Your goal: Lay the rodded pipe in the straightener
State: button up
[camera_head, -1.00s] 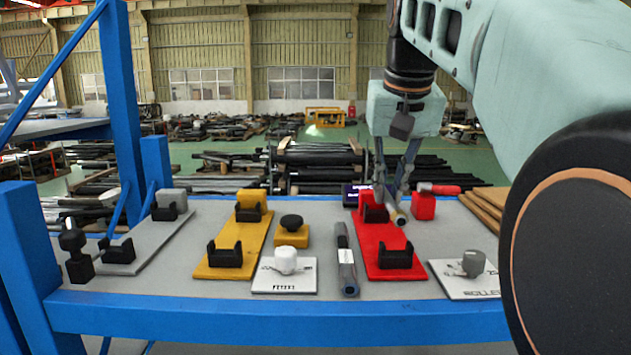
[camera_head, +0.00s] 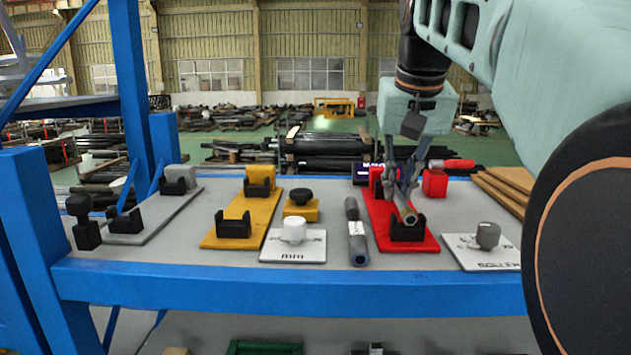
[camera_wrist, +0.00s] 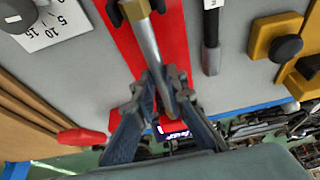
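My gripper (camera_head: 400,182) is shut on a slim grey pipe (camera_head: 404,203) with a brass-coloured end. The pipe lies lengthwise over the red stand (camera_head: 425,243), tilted, its near end lower. In the wrist view the pipe (camera_wrist: 149,45) runs from my gripper (camera_wrist: 165,92) to the front black cradle (camera_wrist: 115,14), its brass end between the prongs. I cannot tell whether it touches the cradle. The rear cradle is mostly hidden behind the fingers. No readable label shows which stand is the straightener.
A dark labelled pipe (camera_head: 356,232) lies left of the red stand. Yellow (camera_head: 212,241) and grey (camera_head: 128,238) stands are further left. White plates with knobs (camera_head: 294,252) (camera_head: 482,254), a red block (camera_head: 434,183) and brown boards (camera_head: 505,190) stand around it.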

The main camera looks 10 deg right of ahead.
jog(key=o, duration=0.5)
jog(key=shift+r, duration=0.1)
jog(key=d+v, duration=0.1)
jog(key=v, duration=1)
jog(key=shift+s+a+r, duration=0.2)
jog(key=shift+a+r, duration=0.15)
jog(key=shift+a, duration=0.15)
jog(key=shift+w, duration=0.1)
